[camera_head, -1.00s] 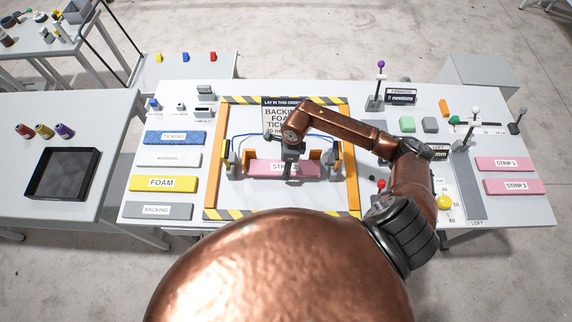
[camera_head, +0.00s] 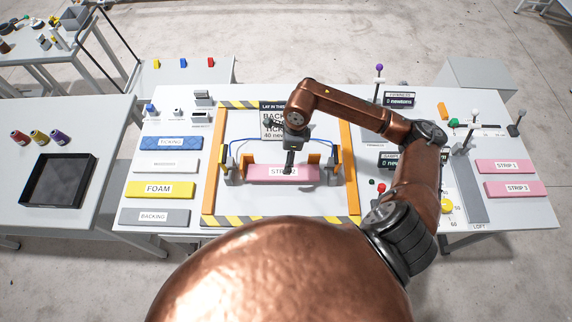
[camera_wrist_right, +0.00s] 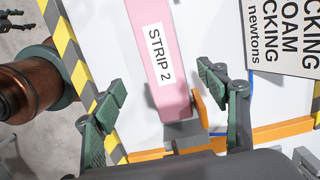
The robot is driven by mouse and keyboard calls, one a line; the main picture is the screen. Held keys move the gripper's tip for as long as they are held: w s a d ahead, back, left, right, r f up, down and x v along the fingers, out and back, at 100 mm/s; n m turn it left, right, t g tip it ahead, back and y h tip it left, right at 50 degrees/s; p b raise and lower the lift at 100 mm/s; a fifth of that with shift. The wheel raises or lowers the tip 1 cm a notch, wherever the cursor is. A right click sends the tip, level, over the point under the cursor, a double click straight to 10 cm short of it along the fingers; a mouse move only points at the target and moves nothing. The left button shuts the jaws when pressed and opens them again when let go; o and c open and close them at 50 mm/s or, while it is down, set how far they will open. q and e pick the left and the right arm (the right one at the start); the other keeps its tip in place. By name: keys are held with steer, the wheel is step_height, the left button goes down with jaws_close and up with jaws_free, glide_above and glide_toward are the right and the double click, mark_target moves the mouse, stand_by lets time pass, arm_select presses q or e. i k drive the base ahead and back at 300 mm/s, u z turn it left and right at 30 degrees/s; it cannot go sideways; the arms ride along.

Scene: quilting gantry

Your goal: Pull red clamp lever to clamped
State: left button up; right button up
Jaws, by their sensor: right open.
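I cannot make out a red clamp lever with certainty. A small red knob (camera_head: 381,188) stands beside a green one, right of the orange frame, close to my right arm. My right gripper (camera_head: 289,163) hangs over the pink strip 2 (camera_head: 258,173) inside the frame. In the right wrist view the right gripper (camera_wrist_right: 161,80) is open and empty, its fingers on either side of the strip in the picture. My left gripper (camera_wrist_right: 14,20) seems to show small at the upper left corner there; its jaws are unclear. The left arm is not seen in the head view.
The striped orange frame (camera_head: 349,195) surrounds the strip, with brackets and a blue hose inside. A purple-knobbed lever (camera_head: 379,68) stands behind right. Labelled slabs line the left. A black tray (camera_head: 58,181) sits on the left table.

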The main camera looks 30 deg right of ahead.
mark_target(381, 188)
steer(key=k, duration=2)
